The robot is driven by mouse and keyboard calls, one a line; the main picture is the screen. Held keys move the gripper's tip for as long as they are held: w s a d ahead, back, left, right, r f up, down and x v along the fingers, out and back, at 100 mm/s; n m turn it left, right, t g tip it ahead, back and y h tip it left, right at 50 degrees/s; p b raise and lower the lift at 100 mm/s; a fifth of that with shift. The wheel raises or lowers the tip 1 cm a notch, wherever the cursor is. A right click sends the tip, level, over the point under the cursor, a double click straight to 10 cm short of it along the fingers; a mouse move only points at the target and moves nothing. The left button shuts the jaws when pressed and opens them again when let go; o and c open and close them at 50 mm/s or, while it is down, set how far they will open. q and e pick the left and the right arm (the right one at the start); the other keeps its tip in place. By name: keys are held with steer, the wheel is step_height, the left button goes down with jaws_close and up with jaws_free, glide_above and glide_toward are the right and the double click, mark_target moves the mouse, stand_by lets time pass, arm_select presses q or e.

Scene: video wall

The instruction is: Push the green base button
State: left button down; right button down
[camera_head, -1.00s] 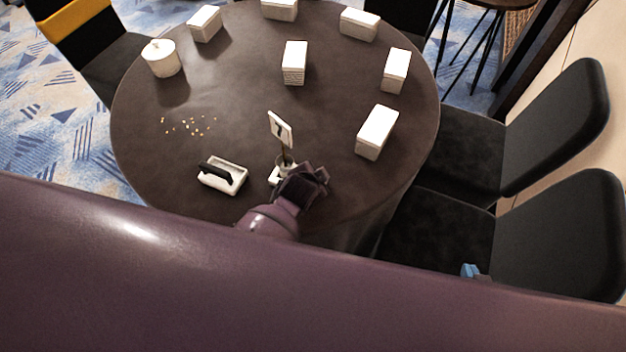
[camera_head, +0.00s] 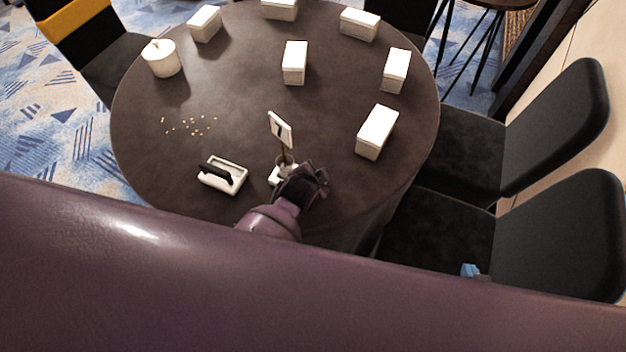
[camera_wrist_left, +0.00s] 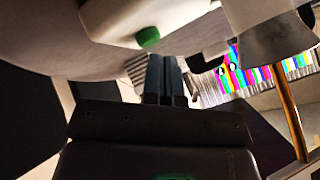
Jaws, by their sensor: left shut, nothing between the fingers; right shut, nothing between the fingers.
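The green button (camera_wrist_left: 148,37) is a small green knob on the edge of a white base (camera_wrist_left: 115,24) in the left wrist view. My left gripper (camera_wrist_left: 164,58) is shut and empty, its two blue-grey fingers side by side just below the button in that picture. A small gap shows between the fingertips and the button. In the head view, my left wrist (camera_head: 302,186) is beside the white base (camera_head: 274,176) of a small sign (camera_head: 280,129); its fingers and the button are hidden there. Only the blue fingertips of my right gripper (camera_head: 470,271) show, shut, by the chairs.
The round dark table (camera_head: 240,110) holds several white boxes (camera_head: 377,131), a round white pot (camera_head: 160,58), a white tray with a black handle (camera_head: 222,177) and small gold bits. Black chairs (camera_head: 560,125) stand right. A gold post (camera_wrist_left: 288,115) is close in the left wrist view.

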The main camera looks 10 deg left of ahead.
arm_select(q)
steer(key=shift+f, duration=0.35)
stand_by(0.4)
steer(key=shift+r+p, duration=0.5)
steer(key=shift+p, duration=0.25)
steer(key=shift+r, duration=2.95)
